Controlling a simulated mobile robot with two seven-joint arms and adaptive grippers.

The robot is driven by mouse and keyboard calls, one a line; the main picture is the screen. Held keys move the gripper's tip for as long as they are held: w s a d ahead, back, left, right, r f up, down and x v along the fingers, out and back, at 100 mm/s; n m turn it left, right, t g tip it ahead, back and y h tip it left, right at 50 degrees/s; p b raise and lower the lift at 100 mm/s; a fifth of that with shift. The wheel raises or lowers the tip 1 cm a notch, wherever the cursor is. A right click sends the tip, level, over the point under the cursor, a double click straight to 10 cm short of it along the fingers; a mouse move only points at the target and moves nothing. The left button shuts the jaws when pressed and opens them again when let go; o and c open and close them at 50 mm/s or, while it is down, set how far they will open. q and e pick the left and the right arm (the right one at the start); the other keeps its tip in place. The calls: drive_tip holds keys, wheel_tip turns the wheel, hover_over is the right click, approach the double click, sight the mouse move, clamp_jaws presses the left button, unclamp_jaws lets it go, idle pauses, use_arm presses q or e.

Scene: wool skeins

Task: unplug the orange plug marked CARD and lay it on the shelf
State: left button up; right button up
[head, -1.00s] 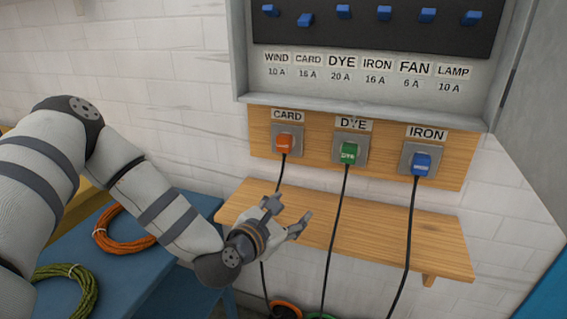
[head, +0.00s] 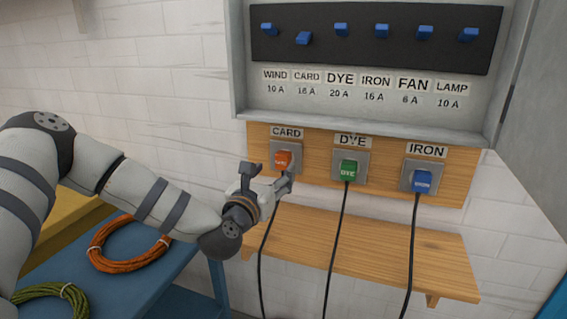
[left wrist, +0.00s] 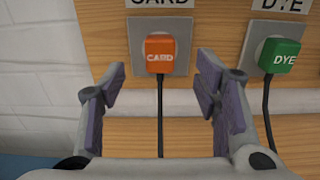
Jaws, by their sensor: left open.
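The orange plug marked CARD (head: 282,159) sits in its grey socket under the CARD label, with a black cord hanging down. It also shows in the left wrist view (left wrist: 159,54), upright and centred ahead of the fingers. My left gripper (head: 270,174) is open just in front of and below the plug. In the left wrist view my left gripper (left wrist: 160,95) has its fingers spread on either side of the cord, with the plug apparently beyond the fingertips. The wooden shelf (head: 380,255) below the sockets looks bare. My right gripper is not in view.
The green DYE plug (head: 348,170) and blue IRON plug (head: 423,181) sit in sockets to the right, their cords hanging past the shelf's front. The switch panel (head: 370,45) is above. A blue table (head: 175,275) with orange wool (head: 128,262) and green wool (head: 50,300) stands left.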

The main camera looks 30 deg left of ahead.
sight(281, 163)
use_arm(q)
drive_tip(key=x, duration=0.1)
drive_tip(key=b+x, duration=0.1)
drive_tip(key=x, duration=0.2)
drive_tip(key=shift+w+f+b, duration=0.3)
drive_tip(key=shift+w+b, duration=0.05)
drive_tip(key=shift+w+a+r, duration=0.15)
drive_tip(key=shift+w, duration=0.3)
drive_tip(key=shift+w+r, duration=0.1)
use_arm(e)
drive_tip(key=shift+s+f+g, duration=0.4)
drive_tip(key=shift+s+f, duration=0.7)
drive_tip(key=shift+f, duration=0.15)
use_arm(q)
drive_tip(key=shift+b, duration=0.35)
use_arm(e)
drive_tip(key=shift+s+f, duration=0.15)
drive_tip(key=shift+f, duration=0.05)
use_arm(q)
drive_tip(key=shift+c, duration=0.3)
clamp_jaws()
drive_tip(key=p+v, duration=0.1)
drive_tip(key=v, duration=0.5)
drive_tip(key=shift+p, duration=0.3)
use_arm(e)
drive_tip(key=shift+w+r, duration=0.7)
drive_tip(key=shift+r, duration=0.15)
